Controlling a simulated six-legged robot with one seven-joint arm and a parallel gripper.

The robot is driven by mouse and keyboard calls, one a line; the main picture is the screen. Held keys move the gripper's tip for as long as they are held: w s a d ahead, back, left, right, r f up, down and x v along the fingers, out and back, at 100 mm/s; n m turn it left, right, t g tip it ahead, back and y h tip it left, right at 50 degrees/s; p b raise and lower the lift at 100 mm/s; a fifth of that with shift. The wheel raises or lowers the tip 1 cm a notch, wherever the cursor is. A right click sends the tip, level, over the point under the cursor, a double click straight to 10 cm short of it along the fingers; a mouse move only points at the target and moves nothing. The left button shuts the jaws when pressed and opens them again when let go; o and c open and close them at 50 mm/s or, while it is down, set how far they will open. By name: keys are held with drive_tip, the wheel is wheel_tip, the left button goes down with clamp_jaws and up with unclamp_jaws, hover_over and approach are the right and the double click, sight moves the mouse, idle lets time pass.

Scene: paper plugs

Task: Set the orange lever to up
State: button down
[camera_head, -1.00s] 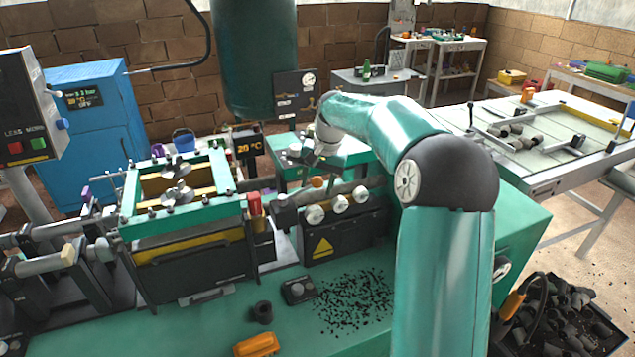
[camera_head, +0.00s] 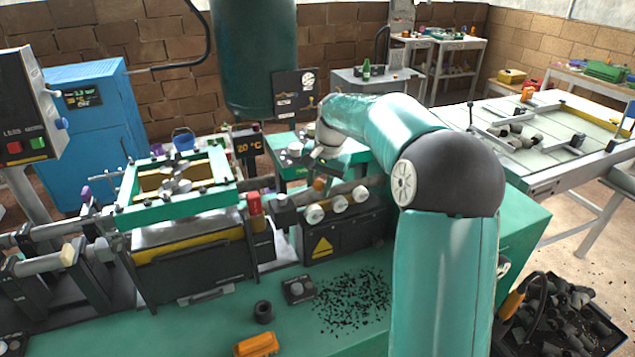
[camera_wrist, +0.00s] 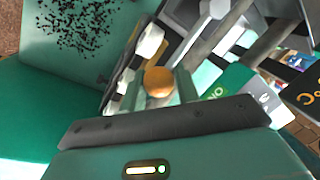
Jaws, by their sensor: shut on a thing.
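The orange lever (camera_head: 319,184) shows as a small orange knob on the dark machine block at the middle of the head view. In the wrist view its round orange end (camera_wrist: 158,82) sits between the two green fingers. My gripper (camera_wrist: 160,88) is shut on the lever's end. In the head view my gripper (camera_head: 318,172) reaches down to the knob from above, and my arm comes in from the right. The lever's shaft is mostly hidden, so I cannot tell its exact angle.
White round knobs (camera_head: 338,204) sit just right of and below the lever. A red-topped part (camera_head: 254,203) stands left of it. A green frame (camera_head: 180,188) sits above the left machine. Black crumbs (camera_head: 352,300) and an orange piece (camera_head: 256,344) lie on the green bench.

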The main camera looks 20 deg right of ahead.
drive_tip(key=s+a+m+h, duration=0.2)
drive_tip(key=s+a+m, duration=0.6)
drive_tip(key=m, duration=0.8)
drive_tip(key=shift+s+a+h, duration=0.15)
drive_tip(key=shift+a+h, duration=0.25)
drive_tip(key=shift+a, duration=0.6)
drive_tip(key=c, duration=1.1)
unclamp_jaws()
drive_tip(key=shift+a, duration=0.1)
drive_tip(key=shift+d, duration=0.25)
